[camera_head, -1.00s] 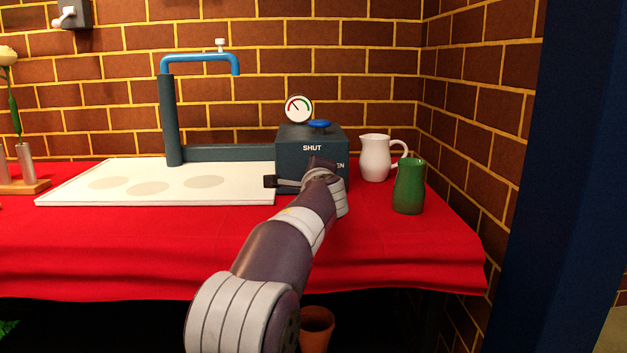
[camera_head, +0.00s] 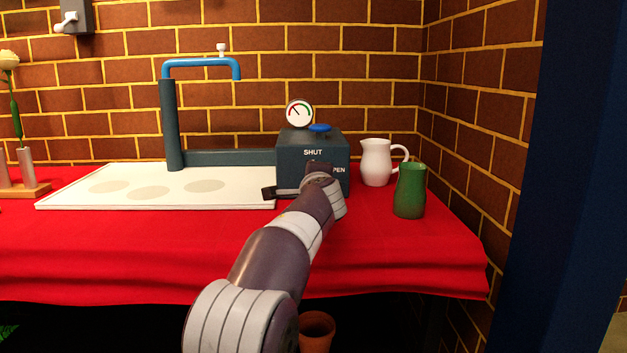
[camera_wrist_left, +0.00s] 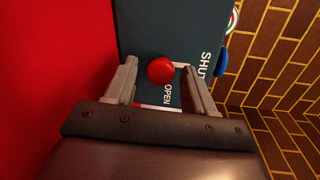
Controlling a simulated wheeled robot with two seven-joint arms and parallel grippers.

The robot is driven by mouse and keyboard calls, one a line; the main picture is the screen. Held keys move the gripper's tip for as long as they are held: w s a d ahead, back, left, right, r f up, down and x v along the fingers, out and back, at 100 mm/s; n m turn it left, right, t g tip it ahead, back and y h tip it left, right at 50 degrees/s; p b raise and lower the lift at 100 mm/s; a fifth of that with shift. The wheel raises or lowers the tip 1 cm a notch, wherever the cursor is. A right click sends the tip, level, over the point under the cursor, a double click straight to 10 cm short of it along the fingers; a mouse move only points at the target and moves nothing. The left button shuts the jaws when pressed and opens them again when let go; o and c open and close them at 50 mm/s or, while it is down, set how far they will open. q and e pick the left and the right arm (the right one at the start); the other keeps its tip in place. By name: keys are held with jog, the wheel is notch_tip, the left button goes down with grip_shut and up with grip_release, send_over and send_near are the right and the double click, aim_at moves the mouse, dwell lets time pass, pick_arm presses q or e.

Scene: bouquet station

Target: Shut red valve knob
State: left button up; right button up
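The red valve knob (camera_wrist_left: 161,70) is on the front of a dark blue-grey box (camera_head: 312,140) lettered SHUT and OPEN. My left gripper (camera_wrist_left: 159,66) is open, with one finger on each side of the knob in the left wrist view. A gap shows between the knob and each finger. White marks show on the panel near the knob and near the word OPEN. My right gripper is not in view.
A white pitcher (camera_head: 376,162) and a green vase (camera_head: 410,190) stand right of the box. A gauge (camera_head: 299,113) and a blue handwheel (camera_head: 320,128) are at its top. A white tray (camera_head: 70,198) and blue pipe (camera_head: 200,62) are left. A terracotta pot (camera_head: 316,330) is below.

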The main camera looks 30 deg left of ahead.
pick_arm(q)
jog(key=v, duration=1.2)
jog(key=shift+s+r, duration=0.15)
jog(key=shift+s+d, duration=0.15)
jog(key=shift+s, duration=0.05)
